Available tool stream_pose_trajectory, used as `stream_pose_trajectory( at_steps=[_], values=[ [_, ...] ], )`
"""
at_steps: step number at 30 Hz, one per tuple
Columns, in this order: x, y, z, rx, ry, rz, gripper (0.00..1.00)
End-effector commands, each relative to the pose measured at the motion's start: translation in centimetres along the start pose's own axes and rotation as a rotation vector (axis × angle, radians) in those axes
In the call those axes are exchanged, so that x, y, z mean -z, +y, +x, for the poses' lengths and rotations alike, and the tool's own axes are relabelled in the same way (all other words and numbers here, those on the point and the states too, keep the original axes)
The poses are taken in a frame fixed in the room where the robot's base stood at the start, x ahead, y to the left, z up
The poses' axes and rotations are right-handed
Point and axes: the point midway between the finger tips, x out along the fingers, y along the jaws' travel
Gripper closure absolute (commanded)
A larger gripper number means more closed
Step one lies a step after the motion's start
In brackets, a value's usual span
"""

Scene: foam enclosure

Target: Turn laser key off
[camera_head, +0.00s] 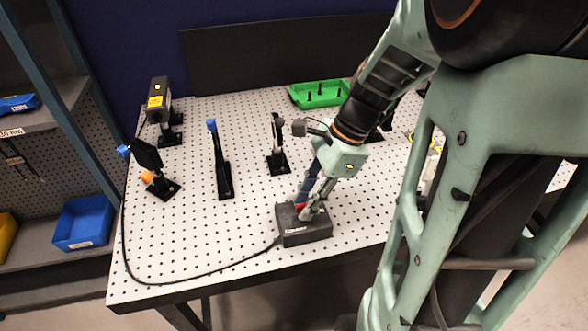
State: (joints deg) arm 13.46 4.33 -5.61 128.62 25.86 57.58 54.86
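A dark grey box (305,233) with a pale label on its front sits on the perforated white table near the front edge. A black cable runs from its left side. My gripper (308,210) points down at the top of this box, with its fingertips at or just above the surface. A small red part (299,206) shows beside the fingertips on the box top. The key itself cannot be made out; the fingers cover that spot. Whether the fingers are closed on anything is too small to tell.
The white table (180,245) carries a laser-like unit with a yellow label (157,100) at the back left and several black optic mounts (224,180). A green tray (320,94) lies at the back. Shelving with a blue bin (84,222) stands left. The front left tabletop is mostly clear.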

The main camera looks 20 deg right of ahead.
Motion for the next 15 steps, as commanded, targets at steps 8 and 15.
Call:
stream_pose_trajectory(
  at_steps=[8,15],
  values=[
    [0.01,0.0,-0.03,0.0,0.0,0.0,0.98],
    [0.01,0.01,-0.05,-0.001,0.0,0.0,1.0]
  ],
)
